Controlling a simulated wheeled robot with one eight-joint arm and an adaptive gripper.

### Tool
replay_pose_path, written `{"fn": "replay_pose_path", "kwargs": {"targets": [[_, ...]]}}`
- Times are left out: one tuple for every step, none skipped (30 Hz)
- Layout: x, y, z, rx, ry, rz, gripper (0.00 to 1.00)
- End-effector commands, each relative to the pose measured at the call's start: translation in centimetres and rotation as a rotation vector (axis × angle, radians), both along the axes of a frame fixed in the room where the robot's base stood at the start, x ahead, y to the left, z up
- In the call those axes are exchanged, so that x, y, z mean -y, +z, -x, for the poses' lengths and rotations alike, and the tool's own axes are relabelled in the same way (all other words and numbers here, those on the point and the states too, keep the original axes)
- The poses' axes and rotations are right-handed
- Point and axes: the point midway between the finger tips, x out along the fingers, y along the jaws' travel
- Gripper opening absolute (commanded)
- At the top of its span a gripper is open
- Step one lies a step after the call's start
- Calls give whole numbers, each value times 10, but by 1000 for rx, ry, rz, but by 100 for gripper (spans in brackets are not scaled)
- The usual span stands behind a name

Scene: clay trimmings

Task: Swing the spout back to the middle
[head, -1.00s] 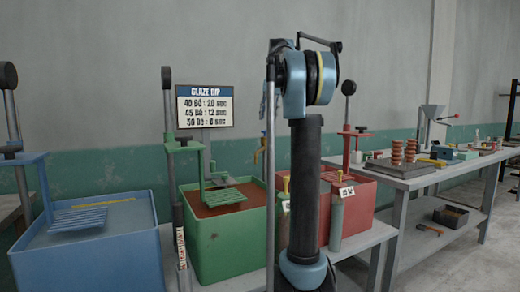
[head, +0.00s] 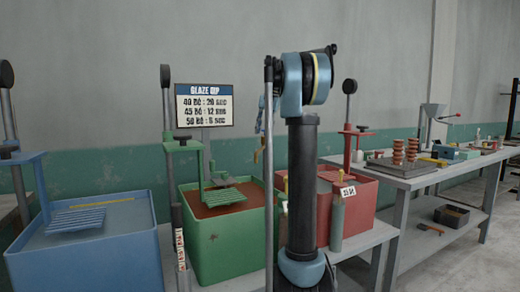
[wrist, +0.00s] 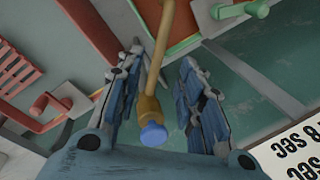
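The spout is a brass-coloured pipe (wrist: 150,65) with a blue end piece (wrist: 153,135) in the wrist view. It runs down from the top edge into the space between my gripper's fingers. My gripper (wrist: 158,95) is open, one blue-grey finger on each side of the pipe, with a visible gap to the right finger. I cannot tell whether the left finger touches it. In the head view a small piece of the spout (head: 257,156) shows left of my arm, in front of the wall. My arm hides most of the gripper there.
A blue tank (head: 90,240), a green tank (head: 225,245) and a red tank (head: 365,205) stand in a row with lever presses. A bench (head: 400,180) with tools stands at the right.

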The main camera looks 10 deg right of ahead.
Motion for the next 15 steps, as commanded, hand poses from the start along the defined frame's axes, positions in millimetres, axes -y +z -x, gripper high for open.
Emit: {"fn": "replay_pose_path", "kwargs": {"targets": [[-2, -9, -1, 0, 1, 0, 35], [-3, -14, -1, 0, 0, 0, 35], [-4, -21, -2, 0, 0, 0, 35], [-5, -26, -2, 0, 0, 0, 35], [-5, -31, -3, 0, 0, 0, 35], [-7, -38, -3, 0, 0, 0, 35], [-8, -42, -3, 0, -1, 0, 35], [-8, -47, -4, 0, -1, 0, 35], [-9, -53, -4, 0, -1, 0, 35], [-10, -56, -5, 0, -1, 0, 35], [-11, -60, -5, 0, 0, 0, 35], [-12, -64, -5, 0, 0, 0, 35], [-12, -67, -6, 0, 0, 0, 35], [-13, -69, -6, 0, 0, 0, 35], [-13, -72, -6, 0, 0, 0, 35]]}}
